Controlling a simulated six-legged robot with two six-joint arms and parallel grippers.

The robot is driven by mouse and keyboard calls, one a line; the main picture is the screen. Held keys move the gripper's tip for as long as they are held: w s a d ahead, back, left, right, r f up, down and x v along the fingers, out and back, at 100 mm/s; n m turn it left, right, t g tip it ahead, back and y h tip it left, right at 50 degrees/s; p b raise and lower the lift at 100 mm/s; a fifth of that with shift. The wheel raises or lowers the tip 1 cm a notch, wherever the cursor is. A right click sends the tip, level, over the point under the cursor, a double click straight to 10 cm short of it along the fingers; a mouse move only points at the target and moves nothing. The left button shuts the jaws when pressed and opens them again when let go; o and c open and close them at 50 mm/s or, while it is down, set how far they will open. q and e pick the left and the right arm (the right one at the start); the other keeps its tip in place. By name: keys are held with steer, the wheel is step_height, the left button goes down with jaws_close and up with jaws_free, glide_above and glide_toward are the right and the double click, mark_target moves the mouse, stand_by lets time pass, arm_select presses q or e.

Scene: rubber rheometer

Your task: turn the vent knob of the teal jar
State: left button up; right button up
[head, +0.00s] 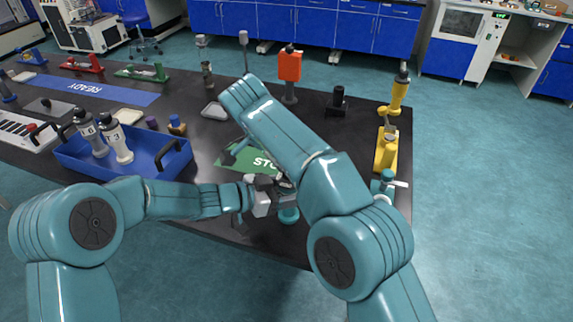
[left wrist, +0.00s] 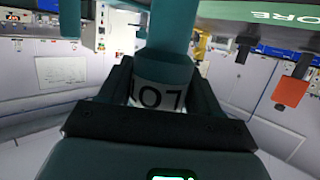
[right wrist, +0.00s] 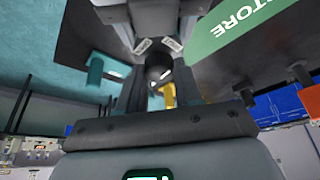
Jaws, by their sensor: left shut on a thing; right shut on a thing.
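My left gripper (left wrist: 160,100) is shut around the jar at this band. In the head view the jar's teal base (head: 289,215) shows below my left gripper (head: 272,196); the rest is hidden by my arms. In the right wrist view my right gripper (right wrist: 158,85) is shut on a small dark rounded piece (right wrist: 156,74), apparently the vent knob. My right gripper is hidden behind my right arm in the head view.
A green mat (head: 245,158) marked STORE lies behind the grippers. A blue tray (head: 140,160) with two labelled white bottles is at left. A yellow device (head: 386,150) and a teal fitting (head: 383,183) stand near the right table edge. An orange stand (head: 290,68) is behind.

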steer(key=o, duration=1)
steer(key=shift+o, duration=0.2)
